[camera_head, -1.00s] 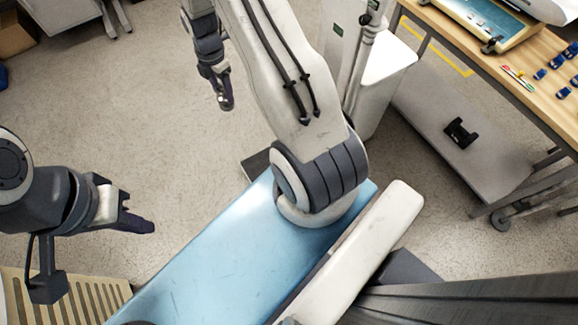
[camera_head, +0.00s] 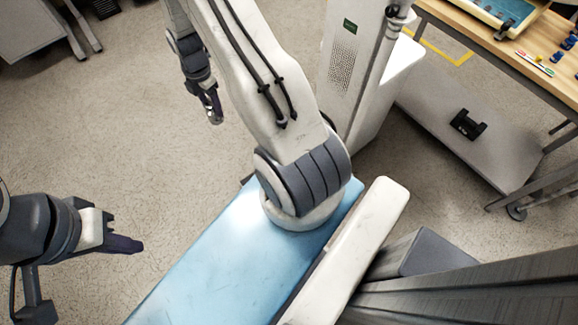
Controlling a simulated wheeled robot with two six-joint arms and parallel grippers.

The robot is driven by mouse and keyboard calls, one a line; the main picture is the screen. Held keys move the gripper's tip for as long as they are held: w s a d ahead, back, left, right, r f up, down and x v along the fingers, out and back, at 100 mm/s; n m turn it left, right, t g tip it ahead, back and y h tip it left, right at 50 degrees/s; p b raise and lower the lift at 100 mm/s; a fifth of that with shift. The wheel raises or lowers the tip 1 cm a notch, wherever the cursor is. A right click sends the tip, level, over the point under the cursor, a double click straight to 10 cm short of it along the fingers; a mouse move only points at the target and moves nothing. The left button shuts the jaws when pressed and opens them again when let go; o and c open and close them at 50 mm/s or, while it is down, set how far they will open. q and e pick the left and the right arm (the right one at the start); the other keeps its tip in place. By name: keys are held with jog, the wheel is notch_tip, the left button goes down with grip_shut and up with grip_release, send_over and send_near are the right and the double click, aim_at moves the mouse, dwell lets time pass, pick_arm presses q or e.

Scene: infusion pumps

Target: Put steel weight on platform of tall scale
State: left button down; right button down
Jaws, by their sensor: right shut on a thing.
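My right gripper (camera_head: 212,108) hangs above the open floor at the upper left of centre, pointing down. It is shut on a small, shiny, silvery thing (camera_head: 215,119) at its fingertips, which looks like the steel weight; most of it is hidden. My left gripper (camera_head: 122,244) is at the lower left, its dark fingers pointing right over bare floor; the gap between them does not show. A tall white unit (camera_head: 343,70) with a small green panel stands behind my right arm. I cannot tell whether it is the tall scale, and no scale platform shows clearly.
A wooden-topped table (camera_head: 475,40) with a lower shelf (camera_head: 455,125) stands at the upper right. A black object (camera_head: 468,125) lies on the shelf. A grey cabinet (camera_head: 35,30) is at the upper left. The floor at left is clear.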

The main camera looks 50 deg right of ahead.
jog(key=s+d+f+m+b, duration=0.1)
jog(key=s+f+b, duration=0.2)
jog(key=f+b, duration=1.1)
jog(key=s+d+f+m+b, duration=0.1)
jog(key=s+d+f+b, duration=0.1)
jog(key=f+b, duration=1.2)
jog(key=s+d+f+b, duration=0.2)
jog(key=f+b, duration=1.2)
jog(key=f, duration=1.2)
jog(key=shift+s+d+f+m, duration=0.1)
jog(key=shift+s+f+m, duration=0.1)
jog(key=shift+s, duration=0.25)
jog(key=shift+s+d+f+m, duration=0.1)
jog(key=shift+s+f+m, duration=0.1)
jog(key=shift+s, duration=0.25)
jog(key=shift+r, duration=0.1)
jog(key=shift+c, duration=0.9)
grip_release()
